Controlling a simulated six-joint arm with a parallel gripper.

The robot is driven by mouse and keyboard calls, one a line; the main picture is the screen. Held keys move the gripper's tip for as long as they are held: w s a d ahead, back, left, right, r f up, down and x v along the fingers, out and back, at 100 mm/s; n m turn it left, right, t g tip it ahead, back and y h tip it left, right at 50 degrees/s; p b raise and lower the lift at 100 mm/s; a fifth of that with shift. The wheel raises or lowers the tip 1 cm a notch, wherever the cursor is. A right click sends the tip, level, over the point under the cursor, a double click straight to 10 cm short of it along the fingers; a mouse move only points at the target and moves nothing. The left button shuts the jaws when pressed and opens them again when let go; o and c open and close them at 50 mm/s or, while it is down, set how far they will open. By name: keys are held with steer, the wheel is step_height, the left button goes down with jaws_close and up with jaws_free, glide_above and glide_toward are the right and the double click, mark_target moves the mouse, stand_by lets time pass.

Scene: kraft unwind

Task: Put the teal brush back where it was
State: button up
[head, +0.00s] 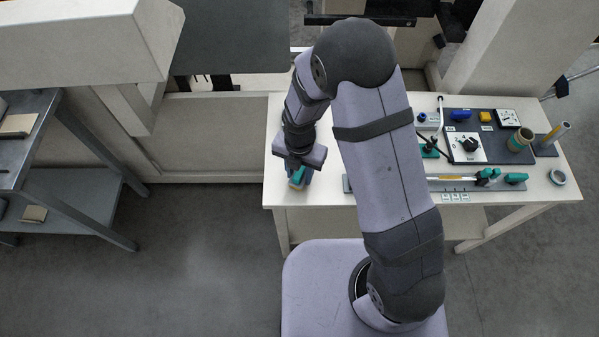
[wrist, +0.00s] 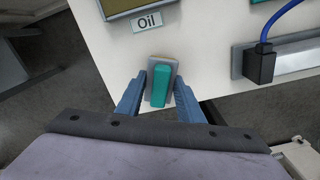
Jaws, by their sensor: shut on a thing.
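The teal brush (wrist: 160,86) has a teal handle on a grey block-like body. In the wrist view it sits between the two blue fingers of my gripper (wrist: 160,95), near the corner of the white table. My gripper is shut on it. In the head view the brush (head: 297,178) shows below my gripper (head: 299,172) at the left front corner of the table. I cannot tell whether the brush touches the tabletop.
The white table (head: 325,188) also bears a dark panel (head: 460,120) with small parts, and a grey rail (head: 500,186) with teal-handled tools at the right. An "Oil" label (wrist: 147,22) lies beside a tray (wrist: 118,7). A power strip (wrist: 297,53) with a blue cable is at the right.

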mark_target(300, 172)
steer(key=shift+f, duration=0.45)
steer(key=shift+f, duration=0.1)
steer(key=o, duration=1)
steer(key=shift+c, duration=0.2)
step_height(300, 172, up, 12)
steer(key=b, duration=0.2)
steer(key=shift+b, duration=0.35)
